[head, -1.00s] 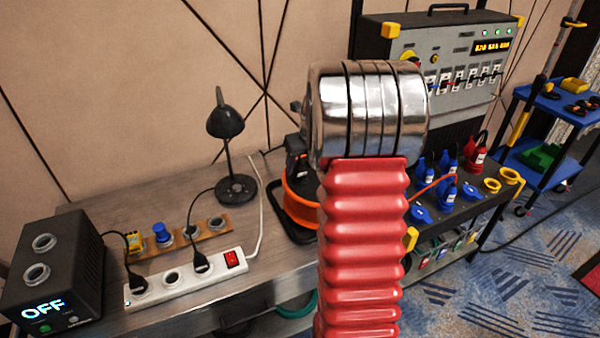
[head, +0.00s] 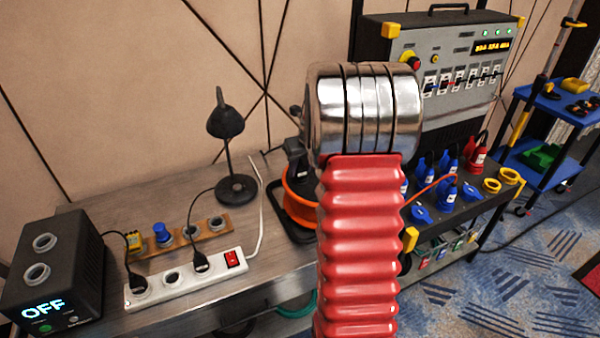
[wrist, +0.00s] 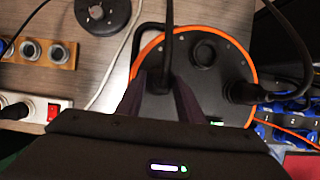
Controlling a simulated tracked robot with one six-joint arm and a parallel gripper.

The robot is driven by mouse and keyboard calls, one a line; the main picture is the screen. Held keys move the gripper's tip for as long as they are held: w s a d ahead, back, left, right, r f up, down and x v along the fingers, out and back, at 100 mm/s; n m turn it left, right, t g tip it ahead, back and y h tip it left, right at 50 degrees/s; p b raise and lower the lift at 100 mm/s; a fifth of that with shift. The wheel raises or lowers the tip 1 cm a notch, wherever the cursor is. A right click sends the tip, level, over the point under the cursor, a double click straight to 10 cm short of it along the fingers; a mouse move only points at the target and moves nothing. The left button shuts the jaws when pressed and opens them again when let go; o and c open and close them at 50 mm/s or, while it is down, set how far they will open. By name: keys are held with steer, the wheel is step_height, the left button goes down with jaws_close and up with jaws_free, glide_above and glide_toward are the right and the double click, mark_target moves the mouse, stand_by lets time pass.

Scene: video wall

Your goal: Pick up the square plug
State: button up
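My gripper (wrist: 161,78) is over the orange-rimmed black cable reel (wrist: 206,78) in the wrist view. Its two dark fingers stand apart on either side of a black plug (wrist: 167,80) with a cable running up from it. I cannot tell whether the fingers touch this plug or whether it is square. A second black plug (wrist: 243,92) sits at the reel's right side. In the head view the reel (head: 298,198) is partly hidden behind my red and chrome arm.
A white power strip (head: 182,280), a black lamp (head: 236,188) and a black box reading OFF (head: 50,265) are on the grey bench. Blue and red plugs (head: 449,190) stand on a rack at the right. Bare bench lies behind the socket strip.

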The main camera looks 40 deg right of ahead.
mark_target(300, 164)
steer(key=c, duration=0.7)
steer(key=shift+c, duration=0.2)
step_height(300, 164, up, 10)
stand_by(0.3)
stand_by(0.5)
